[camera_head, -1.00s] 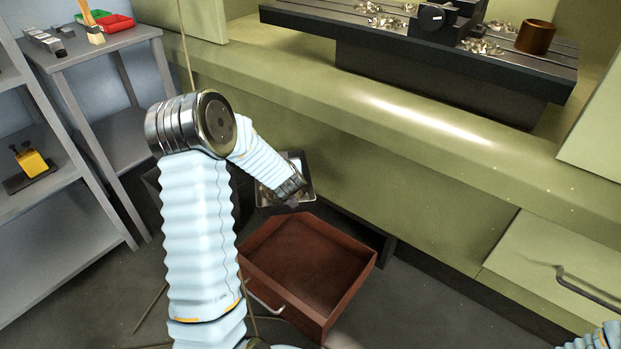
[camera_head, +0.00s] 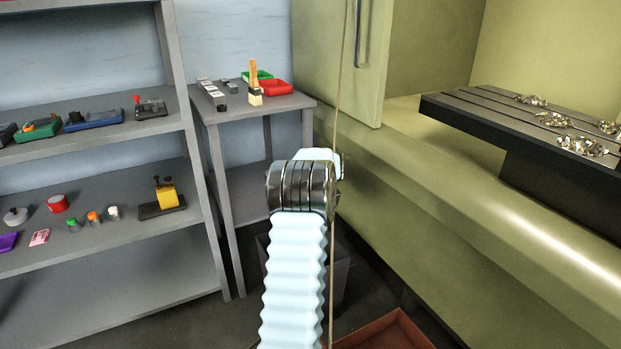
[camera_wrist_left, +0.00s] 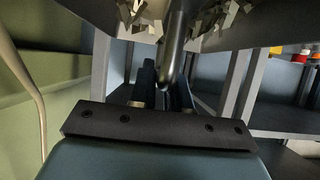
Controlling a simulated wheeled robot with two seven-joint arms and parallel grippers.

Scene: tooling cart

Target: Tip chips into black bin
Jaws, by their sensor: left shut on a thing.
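My left gripper (camera_wrist_left: 165,88) shows in the left wrist view, shut on the dark rounded handle (camera_wrist_left: 173,50) of a metal pan (camera_wrist_left: 265,22). Bright curled metal chips (camera_wrist_left: 205,18) lie in the pan. In the head view my left arm hides this gripper and the pan. The black bin (camera_head: 338,275) stands on the floor behind my left arm, which covers part of it. More chips (camera_head: 585,146) lie in small heaps on the slotted machine table (camera_head: 480,115). My right gripper is out of view.
A grey side table (camera_head: 240,108) with red and green trays stands behind the bin. A grey shelf (camera_head: 95,245) with small tools is at left. The green machine (camera_head: 440,190) bounds the right side. A red-brown tray (camera_head: 395,325) lies at the bottom.

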